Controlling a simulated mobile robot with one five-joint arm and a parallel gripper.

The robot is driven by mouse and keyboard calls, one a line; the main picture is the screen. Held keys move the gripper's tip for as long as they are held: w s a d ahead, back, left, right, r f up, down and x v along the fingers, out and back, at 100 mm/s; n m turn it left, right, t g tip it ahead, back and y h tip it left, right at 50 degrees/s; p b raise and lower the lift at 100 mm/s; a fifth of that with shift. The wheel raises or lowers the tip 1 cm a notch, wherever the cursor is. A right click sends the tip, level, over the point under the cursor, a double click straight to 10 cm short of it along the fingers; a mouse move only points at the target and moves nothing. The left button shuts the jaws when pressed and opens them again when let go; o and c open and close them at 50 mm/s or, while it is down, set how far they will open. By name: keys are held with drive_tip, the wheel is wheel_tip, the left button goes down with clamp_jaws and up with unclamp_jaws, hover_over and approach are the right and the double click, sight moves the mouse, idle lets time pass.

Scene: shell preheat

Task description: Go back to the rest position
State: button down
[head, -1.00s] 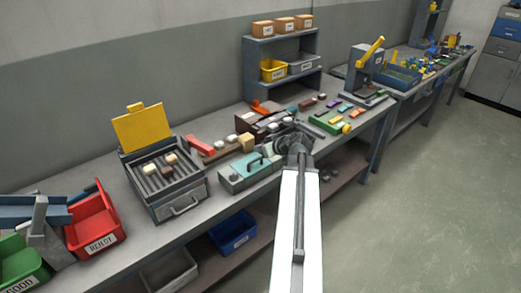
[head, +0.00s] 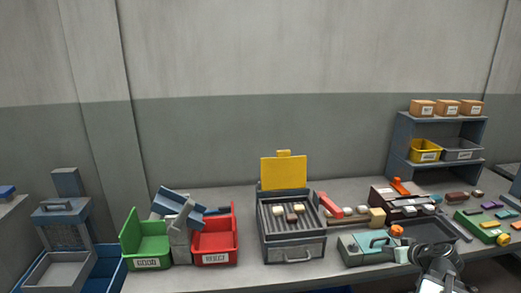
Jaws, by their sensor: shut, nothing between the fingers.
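My gripper (head: 432,252) shows at the lower right, over the front part of the bench and just right of the teal-topped box (head: 362,246). It is dark, seen from behind, and its fingertips are small in the picture. It looks shut and holds nothing that I can see. Part of my arm runs out of the bottom edge below it.
On the bench (head: 335,274) stand a heater box (head: 291,250) with raised yellow lid (head: 283,173), a green bin (head: 146,246), a red bin (head: 214,246) and a green tray (head: 480,229). A shelf (head: 402,137) stands behind at right. The wall is close behind.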

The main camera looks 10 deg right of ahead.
drive_tip(key=w+a+f+n+g+y, duration=0.1)
drive_tip(key=w+a+f+g, duration=0.1)
drive_tip(key=a, duration=0.5)
drive_tip(key=w+a+f+g+y, duration=0.1)
drive_tip(key=w+a+f, duration=0.1)
drive_tip(key=a, duration=0.6)
drive_tip(key=s+a+f+g, duration=0.1)
drive_tip(key=a+g, duration=0.1)
drive_tip(key=a, duration=0.6)
drive_tip(key=s+a+f+g+h+p, duration=0.1)
drive_tip(key=s+a+g, duration=0.1)
drive_tip(key=a, duration=0.7)
drive_tip(key=s+a+f+g+h, duration=0.1)
drive_tip(key=a+f+g, duration=0.1)
drive_tip(key=a, duration=0.6)
drive_tip(key=shift+s+a+g, duration=0.2)
drive_tip(key=shift+s+g, duration=0.1)
drive_tip(key=shift+g, duration=0.5)
drive_tip(key=shift+d, duration=0.1)
